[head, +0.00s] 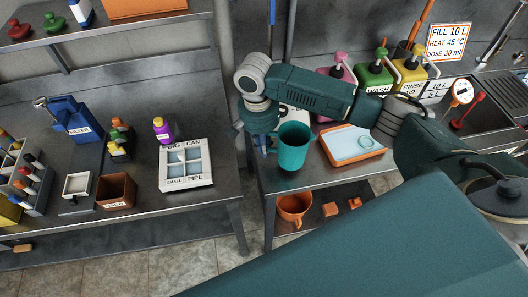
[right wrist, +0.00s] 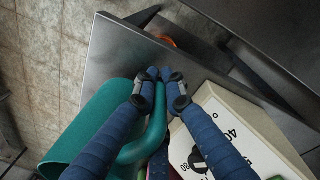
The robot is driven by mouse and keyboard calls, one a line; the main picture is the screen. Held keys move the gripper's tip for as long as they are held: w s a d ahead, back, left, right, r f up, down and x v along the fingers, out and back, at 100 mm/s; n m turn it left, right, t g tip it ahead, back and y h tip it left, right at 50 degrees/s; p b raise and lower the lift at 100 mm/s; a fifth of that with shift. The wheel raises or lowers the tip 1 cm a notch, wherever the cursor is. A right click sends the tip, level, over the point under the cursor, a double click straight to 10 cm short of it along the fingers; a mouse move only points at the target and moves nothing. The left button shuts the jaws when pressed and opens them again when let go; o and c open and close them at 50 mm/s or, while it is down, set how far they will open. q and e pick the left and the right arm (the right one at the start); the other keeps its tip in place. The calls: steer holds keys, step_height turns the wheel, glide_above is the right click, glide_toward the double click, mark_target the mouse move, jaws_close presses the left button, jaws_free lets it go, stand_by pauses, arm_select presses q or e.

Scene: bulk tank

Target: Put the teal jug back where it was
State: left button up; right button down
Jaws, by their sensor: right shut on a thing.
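The teal jug (head: 293,148) is upright at the left end of the right-hand steel table (head: 290,183). I cannot tell whether its base touches the tabletop. My right gripper (head: 262,144) is at the jug's left side. In the right wrist view, the gripper (right wrist: 160,76) has its two blue fingers closed around the handle of the teal jug (right wrist: 105,115). Part of the handle is hidden by the fingers. My left gripper is not in view.
A white dial box (right wrist: 222,140) stands close to the jug. An orange-rimmed tray (head: 352,145) lies to the right, with pump bottles (head: 374,78) behind. An orange jug (head: 294,207) sits on the shelf below. A gap separates the left table (head: 215,215).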

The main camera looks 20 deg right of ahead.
mark_target(265, 161)
step_height(265, 161, down, 2)
steer(key=shift+f, duration=0.5)
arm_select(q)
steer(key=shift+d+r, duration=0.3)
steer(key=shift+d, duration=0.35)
arm_select(e)
steer(key=shift+f, duration=0.1)
steer(key=c, duration=1.8)
jaws_free()
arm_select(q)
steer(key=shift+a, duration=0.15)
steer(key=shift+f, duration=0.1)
